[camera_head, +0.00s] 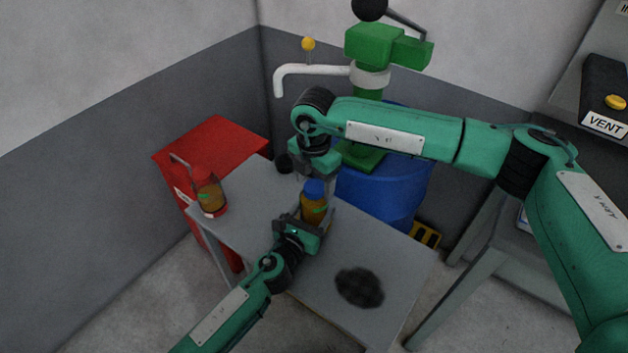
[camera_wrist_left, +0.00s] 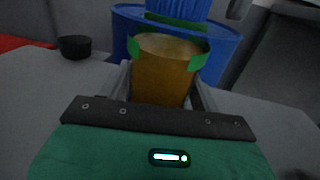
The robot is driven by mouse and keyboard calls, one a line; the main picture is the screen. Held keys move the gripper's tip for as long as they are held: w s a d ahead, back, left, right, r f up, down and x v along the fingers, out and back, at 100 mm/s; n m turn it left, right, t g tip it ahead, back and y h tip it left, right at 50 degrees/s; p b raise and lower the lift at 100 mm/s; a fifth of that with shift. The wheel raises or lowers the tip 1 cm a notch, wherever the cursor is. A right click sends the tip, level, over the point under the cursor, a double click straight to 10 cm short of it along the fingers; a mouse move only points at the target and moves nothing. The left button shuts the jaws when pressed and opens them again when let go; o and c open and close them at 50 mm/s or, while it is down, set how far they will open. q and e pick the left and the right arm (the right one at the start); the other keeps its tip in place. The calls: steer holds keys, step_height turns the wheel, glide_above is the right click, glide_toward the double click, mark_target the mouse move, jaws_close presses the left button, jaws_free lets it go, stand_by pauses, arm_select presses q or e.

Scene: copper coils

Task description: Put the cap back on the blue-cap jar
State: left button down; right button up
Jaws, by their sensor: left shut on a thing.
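My left gripper (camera_head: 308,217) is shut on the jar, one finger on each side. The blue cap (camera_head: 314,187) is above the jar's mouth. In the left wrist view the ribbed cap (camera_wrist_left: 180,8) shows at the top edge, with a gap to the rim. My right gripper (camera_head: 322,174) comes down from above and appears shut on the cap. Its fingertips are mostly hidden.
A small black round thing (camera_head: 284,163) sits behind my grippers. A blue barrel (camera_head: 385,190) with a green pump (camera_head: 372,48) stands behind the table. A dark round patch (camera_head: 360,287) marks the clear front right of the table.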

steer(key=shift+r, duration=0.1)
step_height(320, 180, up, 12)
stand_by(0.5)
arm_select(q)
steer(key=shift+c, duration=1.2)
jaws_free()
steer(key=b+v, duration=0.1)
steer(key=v, duration=1.2)
steer(key=shift+s+a, duration=0.2)
steer(key=shift+s, duration=0.15)
arm_select(e)
steer(key=shift+f, duration=0.55)
